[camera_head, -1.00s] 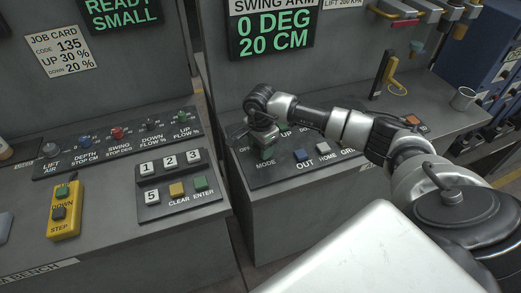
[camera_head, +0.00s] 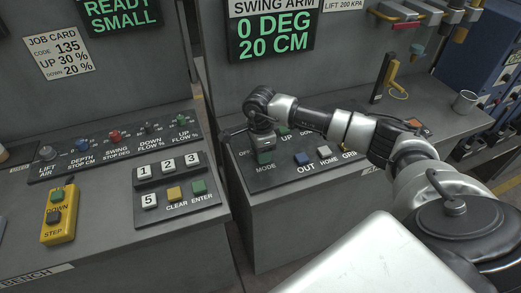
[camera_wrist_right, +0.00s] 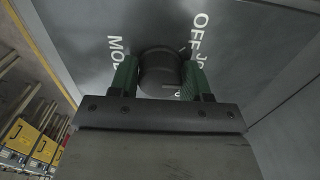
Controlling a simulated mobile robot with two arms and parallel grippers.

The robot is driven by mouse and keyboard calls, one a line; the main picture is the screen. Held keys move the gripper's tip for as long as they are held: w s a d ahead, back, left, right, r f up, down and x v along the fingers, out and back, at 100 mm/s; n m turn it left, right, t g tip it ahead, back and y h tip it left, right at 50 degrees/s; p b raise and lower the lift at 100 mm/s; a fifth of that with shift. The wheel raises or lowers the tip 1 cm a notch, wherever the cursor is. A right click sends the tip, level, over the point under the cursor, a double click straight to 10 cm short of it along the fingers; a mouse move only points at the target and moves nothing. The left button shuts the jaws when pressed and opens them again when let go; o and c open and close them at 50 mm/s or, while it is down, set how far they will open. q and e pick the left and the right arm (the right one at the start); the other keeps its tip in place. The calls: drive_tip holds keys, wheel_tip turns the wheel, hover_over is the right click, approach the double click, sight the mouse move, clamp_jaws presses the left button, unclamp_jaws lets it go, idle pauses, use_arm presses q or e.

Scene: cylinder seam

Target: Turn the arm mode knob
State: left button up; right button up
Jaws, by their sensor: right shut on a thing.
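The arm mode knob (camera_wrist_right: 160,72) is a dark round knob on the swing arm panel (camera_head: 285,175), between the words MODE and OFF in the right wrist view. My right gripper (camera_wrist_right: 160,78) has its two green-padded fingers on either side of the knob, shut on it. In the head view my right gripper (camera_head: 263,150) points down at the panel's left end and hides the knob. The knob's pointer mark is hard to make out. My left gripper is not in view.
The swing arm display (camera_head: 272,36) reads 0 DEG, 20 CM. Blue OUT (camera_head: 301,159) and white HOME (camera_head: 325,152) buttons sit right of the gripper. Another console with a keypad (camera_head: 175,180) and a yellow step pendant (camera_head: 60,214) stands left, across a narrow gap.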

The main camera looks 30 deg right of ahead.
drive_tip(key=o, duration=0.9)
drive_tip(key=shift+r, duration=0.1)
wheel_tip(320, 180, up, 11)
drive_tip(key=shift+f+b, duration=0.15)
drive_tip(key=shift+b, duration=0.95)
